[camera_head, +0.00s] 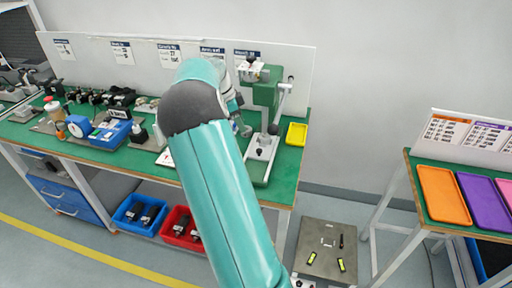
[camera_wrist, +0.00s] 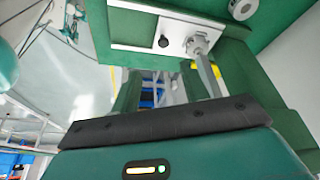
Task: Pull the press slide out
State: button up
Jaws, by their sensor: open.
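The green press (camera_head: 266,95) stands at the right end of the green workbench. Its pale slide plate (camera_head: 262,146) with a small dark knob lies low on the press base. In the wrist view the slide plate (camera_wrist: 140,33) crosses the top, with a black knob and a metal fitting at its right part. My gripper (camera_wrist: 166,84) is open and empty, its two fingers apart below the plate in that picture. Contact with the slide cannot be made out. In the head view my teal arm covers the bench left of the press and hides most of the gripper.
A yellow tray (camera_head: 297,134) sits right of the press. A blue tool block (camera_head: 110,133) and other parts crowd the bench's left side. Blue (camera_head: 140,213) and red (camera_head: 181,229) bins are on the shelf below. A second table with an orange tray (camera_head: 443,195) stands at right.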

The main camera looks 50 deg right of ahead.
aim_at(259, 150)
jog(key=shift+m, duration=0.3)
jog(key=x, duration=1)
jog(key=d+x, duration=0.1)
jog(key=x, duration=0.4)
jog(key=shift+s+r, duration=0.1)
jog(key=shift+r, duration=0.05)
grip_shut()
